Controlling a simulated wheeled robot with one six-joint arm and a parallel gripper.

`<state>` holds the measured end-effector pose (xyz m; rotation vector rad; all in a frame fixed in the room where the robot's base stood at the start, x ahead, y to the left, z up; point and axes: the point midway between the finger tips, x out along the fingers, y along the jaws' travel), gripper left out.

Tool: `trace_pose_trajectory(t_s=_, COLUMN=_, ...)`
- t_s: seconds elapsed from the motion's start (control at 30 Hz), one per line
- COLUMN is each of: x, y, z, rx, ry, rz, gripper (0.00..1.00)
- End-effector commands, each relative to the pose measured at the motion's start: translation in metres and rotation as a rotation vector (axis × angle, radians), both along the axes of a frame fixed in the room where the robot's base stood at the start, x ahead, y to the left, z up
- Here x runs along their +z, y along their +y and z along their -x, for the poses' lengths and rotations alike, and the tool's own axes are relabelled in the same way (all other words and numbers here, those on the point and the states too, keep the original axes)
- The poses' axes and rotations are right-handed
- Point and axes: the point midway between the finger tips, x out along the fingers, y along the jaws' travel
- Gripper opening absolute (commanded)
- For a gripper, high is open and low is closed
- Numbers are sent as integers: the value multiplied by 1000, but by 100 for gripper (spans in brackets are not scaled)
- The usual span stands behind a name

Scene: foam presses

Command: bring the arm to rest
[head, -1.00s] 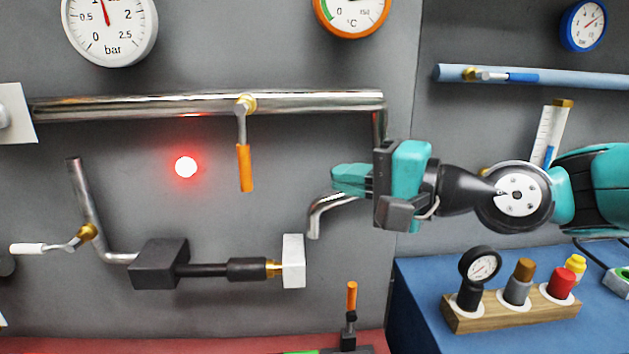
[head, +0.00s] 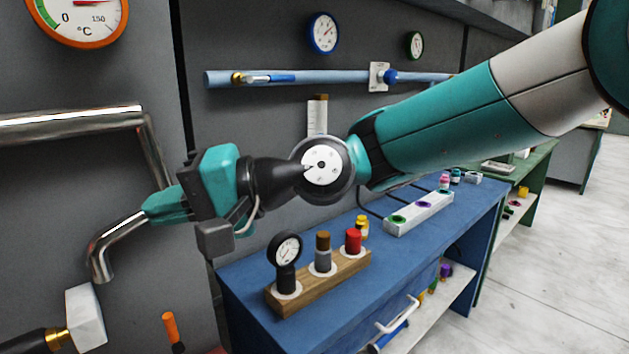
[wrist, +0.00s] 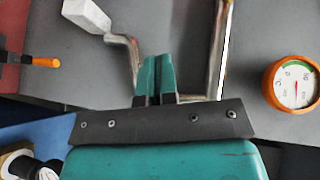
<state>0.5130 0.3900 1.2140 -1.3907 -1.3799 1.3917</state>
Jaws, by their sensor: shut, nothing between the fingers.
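My gripper (head: 160,206) is stretched out to the left in the head view, in front of the grey wall panel and close to the bent steel pipe (head: 110,240). In the wrist view my gripper (wrist: 155,75) has its two teal fingers together with nothing between them. The steel pipe (wrist: 219,60) shows behind and beside the fingers there. I cannot tell whether the fingers touch the pipe.
A blue bench (head: 240,290) stands below my arm. It bears a wooden block (head: 318,285) with a small gauge (head: 286,262) and bottles. A white block (head: 85,318) and an orange-handled lever (head: 170,327) are at lower left. Open floor (head: 560,240) lies at right.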

Motion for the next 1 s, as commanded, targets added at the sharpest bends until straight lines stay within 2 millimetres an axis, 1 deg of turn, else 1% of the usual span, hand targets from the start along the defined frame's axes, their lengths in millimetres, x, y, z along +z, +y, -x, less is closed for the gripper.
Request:
trace_pose_trajectory(t_s=0.03, x=1, y=-25, z=-3, rx=-23, ry=-73, rz=63, gripper=0)
trace_pose_trajectory(t_s=0.07, x=-3, y=-43, z=-3, rx=-33, ry=-124, rz=113, gripper=0)
trace_pose_trajectory(t_s=0.1, x=-9, y=-69, z=-3, rx=-43, ry=-194, rz=191, gripper=0)
trace_pose_trajectory(t_s=0.17, x=-22, y=-113, z=1, rx=-48, ry=-286, rz=323, gripper=0)
trace_pose_trajectory(t_s=0.2, x=-31, y=-144, z=7, rx=-44, ry=-339, rz=412, gripper=0)
trace_pose_trajectory(t_s=0.27, x=-45, y=-187, z=20, rx=-24, ry=-398, rz=537, gripper=0)
trace_pose_trajectory(t_s=0.3, x=-55, y=-214, z=31, rx=-5, ry=-423, rz=613, gripper=0)
trace_pose_trajectory(t_s=0.37, x=-68, y=-251, z=48, rx=27, ry=-446, rz=713, gripper=0)
trace_pose_trajectory(t_s=0.4, x=-76, y=-271, z=60, rx=49, ry=-454, rz=768, gripper=0)
trace_pose_trajectory(t_s=0.5, x=-92, y=-311, z=86, rx=101, ry=-454, rz=874, gripper=0)
trace_pose_trajectory(t_s=0.6, x=-101, y=-334, z=104, rx=140, ry=-446, rz=931, gripper=0)
trace_pose_trajectory(t_s=0.7, x=-106, y=-343, z=112, rx=160, ry=-441, rz=955, gripper=0)
trace_pose_trajectory(t_s=1.0, x=-106, y=-344, z=113, rx=164, ry=-440, rz=957, gripper=0)
